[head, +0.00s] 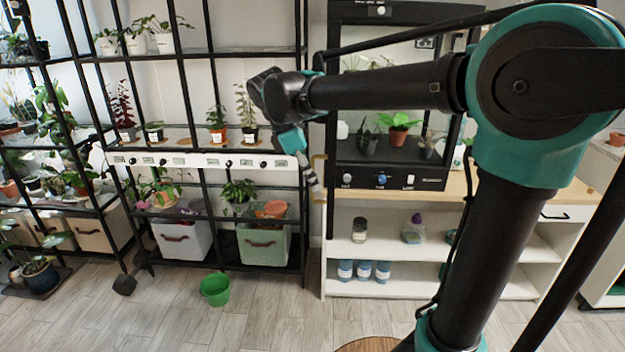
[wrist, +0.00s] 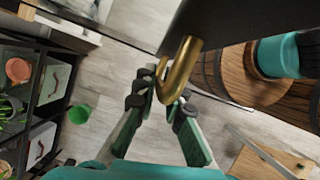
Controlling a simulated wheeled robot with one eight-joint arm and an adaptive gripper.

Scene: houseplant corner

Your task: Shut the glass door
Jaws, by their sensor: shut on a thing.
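The glass door belongs to a black-framed cabinet (head: 341,110) on the wooden bench, with potted plants inside; my arm crosses in front of it. Its brass handle (head: 319,165) shows at the cabinet's left side. In the wrist view the hooked brass handle (wrist: 181,72) hangs from a dark panel edge (wrist: 235,22). My gripper (head: 312,182) is at this handle, and in the wrist view its fingers (wrist: 165,96) are around the handle's lower end. The glass is hard to make out, and I cannot tell how far the door stands open.
A black plant rack (head: 180,55) stands left, close to my gripper. A green bucket (head: 215,289) is on the floor. Floor in front of the rack is mostly clear.

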